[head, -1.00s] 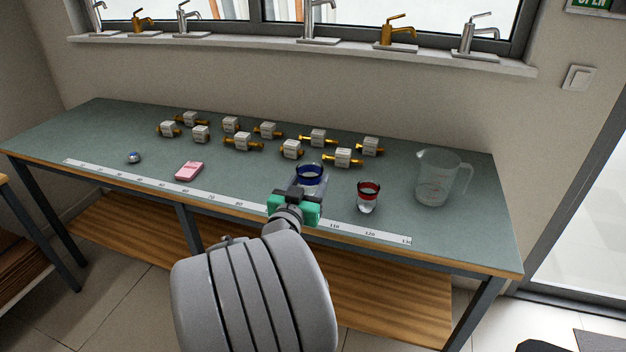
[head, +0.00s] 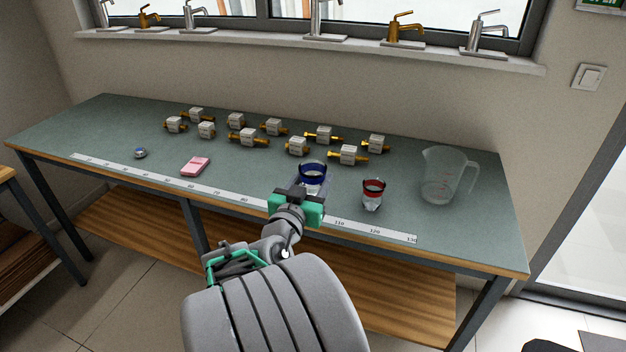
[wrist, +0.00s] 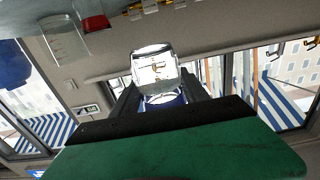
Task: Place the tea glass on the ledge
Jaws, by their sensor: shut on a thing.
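A clear tea glass with a dark blue band (head: 314,172) is between the jaws of my gripper (head: 298,200), near the table's front edge. My gripper is shut on it. The glass also shows in the wrist view (wrist: 153,68), between the dark fingers. Its lower part is hidden by the gripper in the head view, so I cannot tell whether it clears the tabletop. A second glass with a red band (head: 373,194) stands upright on the table to the right. The ledge (head: 355,47) is the pale window sill behind the table.
Several taps, such as a brass one (head: 404,30), stand on the ledge with bare gaps between them. The green table (head: 110,125) holds several boxed brass fittings (head: 297,146), a pink block (head: 195,166), a ruler strip (head: 215,189) and a clear jug (head: 440,175) at right.

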